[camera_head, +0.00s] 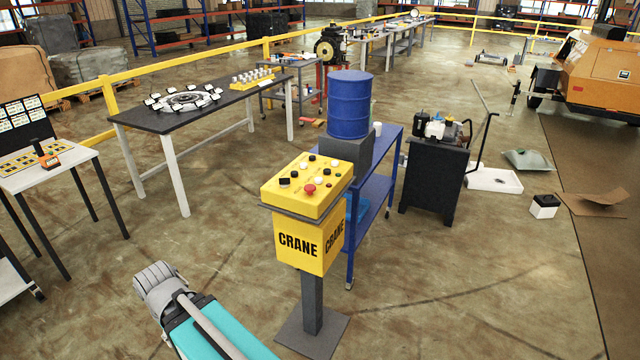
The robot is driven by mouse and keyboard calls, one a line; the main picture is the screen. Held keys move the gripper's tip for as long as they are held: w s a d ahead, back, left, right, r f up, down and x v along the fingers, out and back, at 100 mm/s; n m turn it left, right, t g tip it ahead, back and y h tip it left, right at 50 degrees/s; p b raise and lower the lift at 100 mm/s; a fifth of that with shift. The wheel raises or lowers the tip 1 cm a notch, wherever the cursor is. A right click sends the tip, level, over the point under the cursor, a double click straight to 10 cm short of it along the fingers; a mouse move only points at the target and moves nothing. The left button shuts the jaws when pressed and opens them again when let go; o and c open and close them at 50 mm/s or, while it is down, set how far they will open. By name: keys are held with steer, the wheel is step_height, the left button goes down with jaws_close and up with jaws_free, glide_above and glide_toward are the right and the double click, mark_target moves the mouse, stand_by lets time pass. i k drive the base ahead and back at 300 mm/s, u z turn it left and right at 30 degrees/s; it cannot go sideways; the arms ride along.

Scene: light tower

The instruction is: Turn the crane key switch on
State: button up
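The yellow crane control box (306,215) stands on a dark grey post with a square foot, near the middle of the head view. Its sides read "CRANE". The sloped top panel (325,199) carries a red mushroom button (309,189) and several small black, white and green controls. The key switch is too small to tell apart from these, so its position cannot be read. Part of my arm, teal and grey, shows at the bottom left, apart from the box. My gripper is not in view.
A blue cart (378,190) with a blue drum (349,104) stands close behind the box. A dark workbench (140,117) is at the back left and a small table (75,156) at the far left. Floor is clear in front and to the right of the post.

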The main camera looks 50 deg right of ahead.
mark_target(285, 182)
steer(key=z, duration=1.4)
steer(key=k, duration=0.85)
steer(key=z, duration=0.05)
steer(key=i, duration=0.8)
